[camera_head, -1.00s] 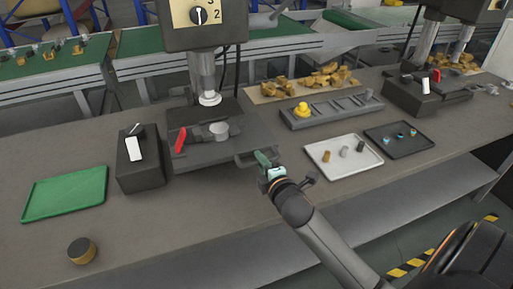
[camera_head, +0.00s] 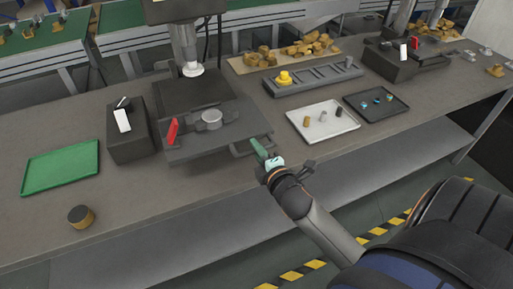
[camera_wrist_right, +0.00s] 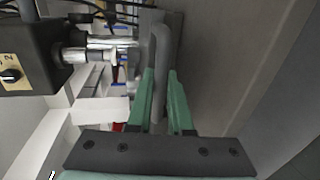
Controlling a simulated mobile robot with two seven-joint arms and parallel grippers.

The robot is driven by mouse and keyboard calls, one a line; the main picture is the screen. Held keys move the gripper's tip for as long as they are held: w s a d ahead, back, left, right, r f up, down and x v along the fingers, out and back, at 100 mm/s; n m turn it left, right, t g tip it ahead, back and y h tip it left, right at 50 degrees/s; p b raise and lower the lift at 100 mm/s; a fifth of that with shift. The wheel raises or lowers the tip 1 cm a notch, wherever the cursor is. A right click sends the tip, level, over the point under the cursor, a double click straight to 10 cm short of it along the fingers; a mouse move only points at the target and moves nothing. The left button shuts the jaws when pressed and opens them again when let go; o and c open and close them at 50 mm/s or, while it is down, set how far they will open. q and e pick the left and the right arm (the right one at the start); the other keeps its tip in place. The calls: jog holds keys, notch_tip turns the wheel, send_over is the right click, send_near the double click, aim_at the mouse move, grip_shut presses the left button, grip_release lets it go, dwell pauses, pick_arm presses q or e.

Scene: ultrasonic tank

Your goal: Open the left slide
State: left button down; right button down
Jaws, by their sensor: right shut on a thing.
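The left slide (camera_head: 232,132) is a dark grey plate at the front of the left press (camera_head: 187,45). It is partly drawn out toward me, with a dark bed showing behind it. A round grey part (camera_head: 208,118) and a red lever (camera_head: 172,130) sit on it. My right gripper (camera_head: 260,149) is shut on the slide's handle (camera_head: 241,151) at the front right. In the right wrist view its green fingers (camera_wrist_right: 160,88) lie on both sides of the grey handle bar (camera_wrist_right: 159,50). My left gripper is not in view.
A switch box (camera_head: 128,135) stands left of the slide, with a green tray (camera_head: 61,170) and a brass-sided cylinder (camera_head: 80,216) farther left. A white tray (camera_head: 323,130) and a black tray (camera_head: 376,103) lie to the right. The bench in front of the slide is clear.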

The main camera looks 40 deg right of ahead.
jog(key=c, duration=0.8)
grip_release()
jog(key=shift+c, duration=0.2)
jog(key=b+v, duration=0.1)
jog(key=v, duration=1.1)
jog(key=shift+s, duration=0.2)
jog(key=s+a+f+m+g+y, duration=0.2)
jog(key=a+f+m, duration=0.2)
jog(key=f, duration=0.3)
jog(key=s+a+f+m+g+y+p, duration=0.1)
jog(key=s+a+f+m+g+y, duration=0.1)
jog(key=a+f+m, duration=0.2)
jog(key=s+a+f+m+g+y, duration=0.2)
jog(key=a+f+m, duration=0.2)
jog(key=f, duration=0.7)
jog(key=shift+a+m, duration=0.4)
jog(key=shift+m, duration=0.3)
